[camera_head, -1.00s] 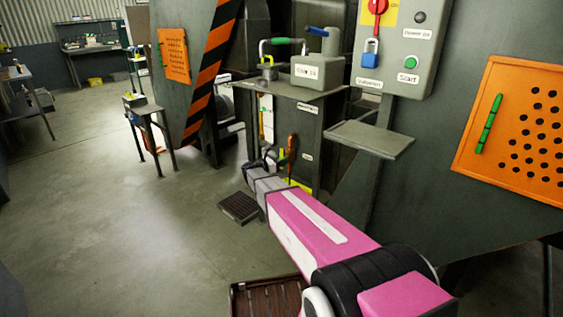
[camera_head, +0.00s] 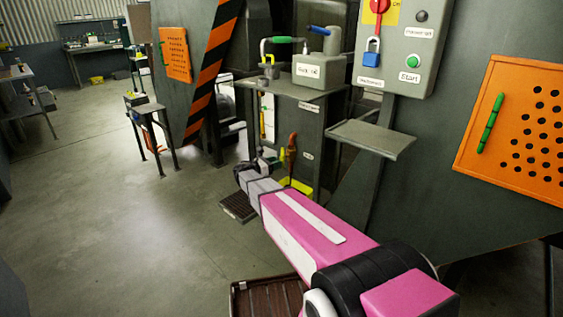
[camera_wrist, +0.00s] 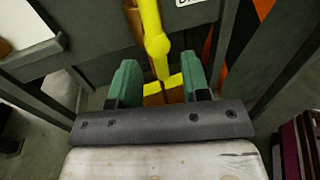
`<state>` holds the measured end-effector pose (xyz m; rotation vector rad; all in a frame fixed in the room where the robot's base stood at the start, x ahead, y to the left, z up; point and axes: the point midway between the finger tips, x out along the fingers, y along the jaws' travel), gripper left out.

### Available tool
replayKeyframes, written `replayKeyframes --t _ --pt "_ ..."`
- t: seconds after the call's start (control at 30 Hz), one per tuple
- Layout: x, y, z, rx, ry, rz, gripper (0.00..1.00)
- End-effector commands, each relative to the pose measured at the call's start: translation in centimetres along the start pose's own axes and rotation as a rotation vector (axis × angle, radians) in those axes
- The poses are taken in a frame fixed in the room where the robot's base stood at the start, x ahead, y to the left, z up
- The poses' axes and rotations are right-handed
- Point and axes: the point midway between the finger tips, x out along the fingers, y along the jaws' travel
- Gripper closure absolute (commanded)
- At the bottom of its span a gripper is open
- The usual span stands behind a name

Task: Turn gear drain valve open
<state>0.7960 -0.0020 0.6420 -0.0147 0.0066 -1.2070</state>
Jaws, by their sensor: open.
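In the wrist view, a yellow lever-like part (camera_wrist: 151,18), which looks like the drain valve handle, comes down from the top to a rounded knob. A thinner yellow piece continues below it. My gripper (camera_wrist: 160,64) is open, with one green finger on each side of this lower piece. Gaps show on both sides; I cannot tell how deep the piece lies between the fingers. In the head view my gripper (camera_head: 257,166) is small and dark, low beside the gear oil stand (camera_head: 297,120). The valve cannot be made out clearly there.
An orange-handled tool (camera_head: 291,150) is upright just right of my gripper. A yellow object (camera_head: 297,185) lies low behind my arm. A dark grate (camera_head: 238,207) lies on the floor below. A grey shelf (camera_head: 371,138) juts out at right.

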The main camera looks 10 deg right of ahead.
Motion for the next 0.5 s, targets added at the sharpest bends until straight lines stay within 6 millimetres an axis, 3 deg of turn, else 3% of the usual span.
replayKeyframes --t 0.2,0.5 --pt "-4.0 -0.1 0.0 0.0 0.001 0.0 0.57" --pt "-6.0 -0.2 0.0 0.0 0.001 -0.003 0.57"
